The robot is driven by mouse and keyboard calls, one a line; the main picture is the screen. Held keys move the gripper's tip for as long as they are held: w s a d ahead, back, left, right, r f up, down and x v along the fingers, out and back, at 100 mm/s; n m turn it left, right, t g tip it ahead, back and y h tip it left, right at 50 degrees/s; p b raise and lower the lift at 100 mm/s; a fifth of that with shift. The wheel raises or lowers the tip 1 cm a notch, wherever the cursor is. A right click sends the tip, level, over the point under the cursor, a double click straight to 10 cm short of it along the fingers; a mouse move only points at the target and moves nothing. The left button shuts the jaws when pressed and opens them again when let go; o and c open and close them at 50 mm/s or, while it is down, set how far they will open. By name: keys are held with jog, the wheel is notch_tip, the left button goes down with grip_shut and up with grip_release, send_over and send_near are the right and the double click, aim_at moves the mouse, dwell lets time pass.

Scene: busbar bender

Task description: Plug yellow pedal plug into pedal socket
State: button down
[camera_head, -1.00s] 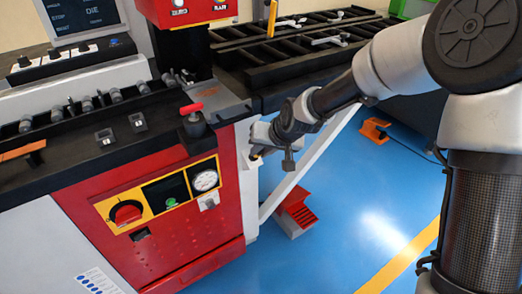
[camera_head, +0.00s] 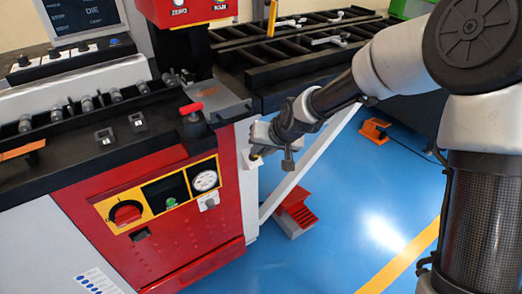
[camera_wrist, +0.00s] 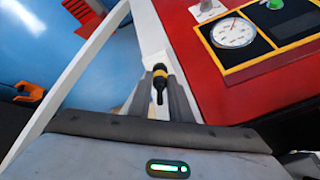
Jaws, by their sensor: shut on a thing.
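My gripper (camera_wrist: 160,98) is shut on a small black plug with a yellow band (camera_wrist: 159,78). The plug points away from the wrist camera, towards the white end face (camera_wrist: 150,38) of the red machine. In the head view, my gripper (camera_head: 257,151) is beside the machine's right end, and the plug's tip is small and partly hidden. I cannot tell whether the plug touches the face or sits in a socket. No socket opening is clearly visible there. A grey box (camera_head: 208,202) sits on the red front panel below the gauge.
The yellow-framed panel with the round gauge (camera_wrist: 234,32) is right of the plug. A white diagonal brace (camera_head: 306,167) runs beside the gripper. A red pedal (camera_head: 296,213) and an orange pedal (camera_head: 374,131) stand on the blue floor.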

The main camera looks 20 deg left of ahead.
jog(key=shift+b+x, duration=0.9)
jog(key=shift+x, duration=0.35)
jog(key=c, duration=1.5)
grip_release()
jog(key=shift+c, duration=0.2)
jog(key=p+v, duration=0.6)
jog(key=v, duration=1.1)
jog(key=shift+d+r, duration=0.15)
jog(key=shift+r, duration=0.1)
